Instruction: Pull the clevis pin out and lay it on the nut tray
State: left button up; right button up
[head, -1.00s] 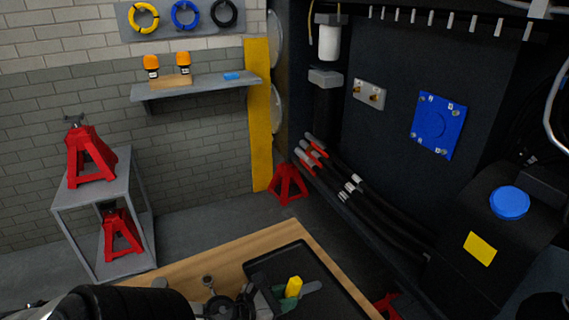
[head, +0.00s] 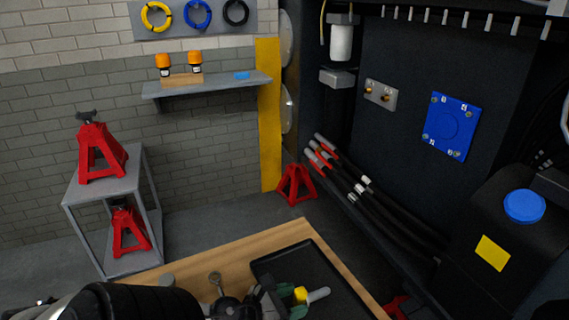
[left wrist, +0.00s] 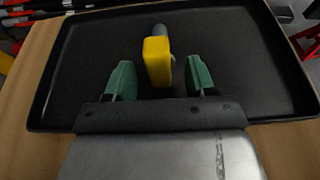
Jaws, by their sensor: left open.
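A pin-like piece with a yellow block end (left wrist: 157,62) and a grey round shaft (left wrist: 161,34) is over or on the black tray, and I take it to be the clevis pin. It also shows in the head view as a grey shaft (head: 318,295) with a yellow end. My left gripper (left wrist: 158,80) is open, with one green finger on each side of the yellow end and visible gaps. In the head view my left gripper (head: 297,298) is low over the black tray (head: 305,258), which I take to be the nut tray. My right gripper is not in view.
The tray lies on a wooden bench (head: 215,256). The dark chassis with hoses (head: 385,215) rises to the right. Red stands (head: 101,152) are at left. The tray's far part is bare.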

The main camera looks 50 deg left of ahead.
pick_arm(q)
jog(key=shift+s+a+b, duration=0.1)
jog(key=shift+s+b, duration=0.3)
jog(key=shift+s, duration=0.25)
jog(key=b+v, duration=0.4)
jog(key=v, duration=0.4)
jog(key=shift+r, duration=0.15)
jog(key=shift+s+a+r+b, duration=0.1)
jog(key=shift+s+r+b, duration=0.25)
jog(key=shift+s, duration=0.25)
